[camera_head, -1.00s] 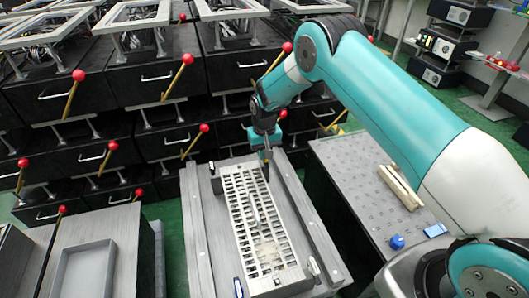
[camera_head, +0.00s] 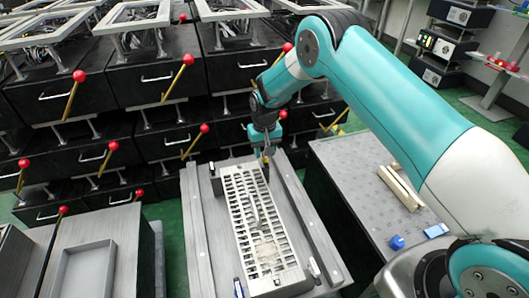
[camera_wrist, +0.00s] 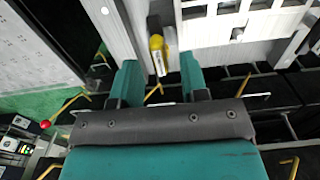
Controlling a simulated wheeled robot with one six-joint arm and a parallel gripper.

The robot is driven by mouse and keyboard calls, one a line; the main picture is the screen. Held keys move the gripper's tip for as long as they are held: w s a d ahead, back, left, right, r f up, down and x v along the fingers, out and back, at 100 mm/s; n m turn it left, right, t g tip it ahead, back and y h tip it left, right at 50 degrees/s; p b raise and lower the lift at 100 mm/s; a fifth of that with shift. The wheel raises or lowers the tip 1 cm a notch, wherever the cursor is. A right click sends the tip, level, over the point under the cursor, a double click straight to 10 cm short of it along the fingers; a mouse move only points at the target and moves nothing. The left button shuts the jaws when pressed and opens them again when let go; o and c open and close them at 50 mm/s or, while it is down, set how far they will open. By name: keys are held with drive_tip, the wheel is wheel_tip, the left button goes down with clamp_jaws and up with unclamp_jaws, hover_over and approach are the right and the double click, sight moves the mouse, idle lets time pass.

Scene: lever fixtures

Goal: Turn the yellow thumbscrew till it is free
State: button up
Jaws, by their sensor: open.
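The yellow thumbscrew (camera_wrist: 157,43) shows in the wrist view with a black part at its far end, beside a pale fixture edge. My gripper (camera_wrist: 159,75) is open, with one teal finger on each side of the thumbscrew's line. The thumbscrew appears just beyond the fingertips, with no clear contact. In the head view my gripper (camera_head: 264,152) hangs at the far end of a white slotted frame (camera_head: 247,232) on a grey bench (camera_head: 205,240). The thumbscrew is too small and covered to make out there.
Black drawer units with red-knobbed yellow levers (camera_head: 188,59) stand behind the bench. A grey side table (camera_head: 350,165) at the right holds pale bars (camera_head: 400,187) and a blue part (camera_head: 397,242). An empty grey tray (camera_head: 85,270) lies at the left.

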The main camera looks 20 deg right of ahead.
wheel_tip(320, 180, up, 16)
drive_tip(key=p, duration=0.1)
drive_tip(key=shift+r, duration=0.1)
drive_tip(key=s+a+r+n+y, duration=0.1)
drive_tip(key=s+a+r+n, duration=0.15)
drive_tip(key=s+r, duration=0.65)
drive_tip(key=s+a+r+n+y, duration=0.15)
drive_tip(key=s+r, duration=0.25)
drive_tip(key=s, duration=1.1)
drive_tip(key=s+r+n+y, duration=0.2)
drive_tip(key=s+r+n, duration=0.1)
drive_tip(key=s, duration=1.2)
wheel_tip(320, 180, up, 16)
drive_tip(key=w+p, duration=0.1)
drive_tip(key=p, duration=1.5)
drive_tip(key=shift+a+f, duration=0.2)
